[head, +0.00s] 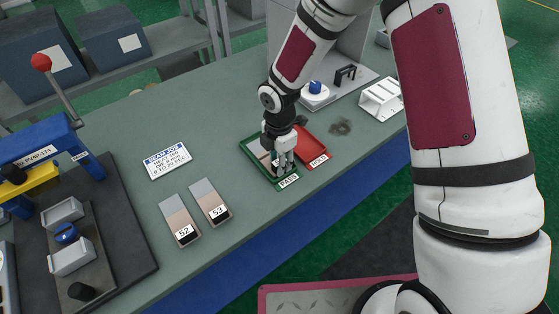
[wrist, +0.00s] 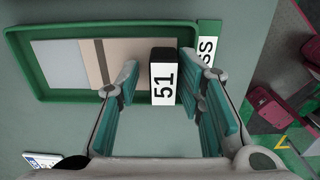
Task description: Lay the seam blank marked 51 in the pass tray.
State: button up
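The seam blank marked 51 (wrist: 115,65) lies flat in the green pass tray (wrist: 18,60) in the wrist view, with grey and tan sections and a black end bearing the number. My gripper (wrist: 168,88) is open, its teal-padded fingers on either side of the black end, with a visible gap on the left; contact on the right is hard to tell. In the head view my gripper (head: 283,166) is low over the pass tray (head: 251,151), hiding much of the blank.
The red hold tray (head: 314,145) stands right beside the pass tray. Blanks 52 (head: 178,213) and 53 (head: 208,196) lie to the left on the bench. A job card (head: 167,161) lies behind them, and a sealing press (head: 45,160) stands at far left.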

jog(key=shift+s+d+r, duration=0.1)
jog(key=shift+s, duration=0.05)
dwell(0.3)
notch_tip(320, 180, up, 12)
dwell(0.4)
